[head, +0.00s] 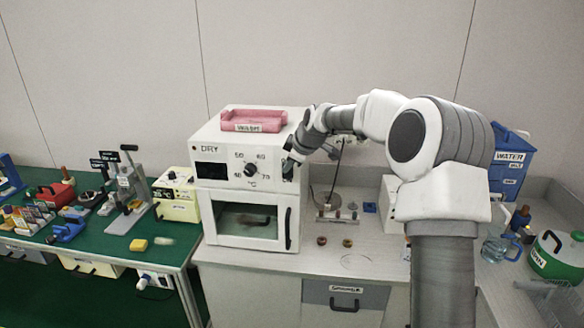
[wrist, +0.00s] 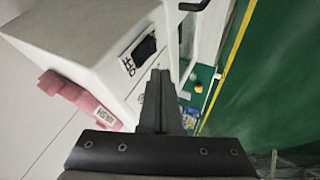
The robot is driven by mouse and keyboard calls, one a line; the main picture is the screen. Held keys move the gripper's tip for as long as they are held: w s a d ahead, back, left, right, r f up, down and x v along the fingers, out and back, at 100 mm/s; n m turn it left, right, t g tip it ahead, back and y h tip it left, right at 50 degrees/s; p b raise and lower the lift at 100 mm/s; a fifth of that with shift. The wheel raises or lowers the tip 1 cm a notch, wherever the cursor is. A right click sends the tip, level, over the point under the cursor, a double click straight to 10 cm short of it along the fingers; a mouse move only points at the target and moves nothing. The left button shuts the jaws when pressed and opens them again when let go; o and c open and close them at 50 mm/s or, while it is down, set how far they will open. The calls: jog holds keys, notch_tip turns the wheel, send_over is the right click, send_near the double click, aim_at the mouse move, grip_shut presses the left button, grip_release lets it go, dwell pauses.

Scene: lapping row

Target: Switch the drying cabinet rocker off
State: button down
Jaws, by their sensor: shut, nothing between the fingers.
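The white drying cabinet (head: 222,131), marked DRY, stands on the grey counter. Its upper panel has a dark display (head: 211,171) and a round dial (head: 250,169) with numbers around it. Its lower door (head: 245,220) has a window and a dark upright handle. My gripper (head: 289,167) is at the right edge of the panel, right of the dial. I cannot tell if it touches the panel. In the wrist view my gripper (wrist: 161,78) is shut and empty, in front of the cabinet (wrist: 85,45).
A pink labelled tray (head: 253,120) lies on top of the cabinet. A yellow box (head: 178,199) stands close on its left, on the green bench (head: 110,240). Small parts and a rack (head: 337,214) are on the counter to the right. A blue WATER container (head: 509,165) stands farther right.

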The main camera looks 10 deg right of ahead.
jog(key=w+r+b+v, duration=0.1)
jog(key=v, duration=0.9)
jog(key=shift+w+d, duration=0.15)
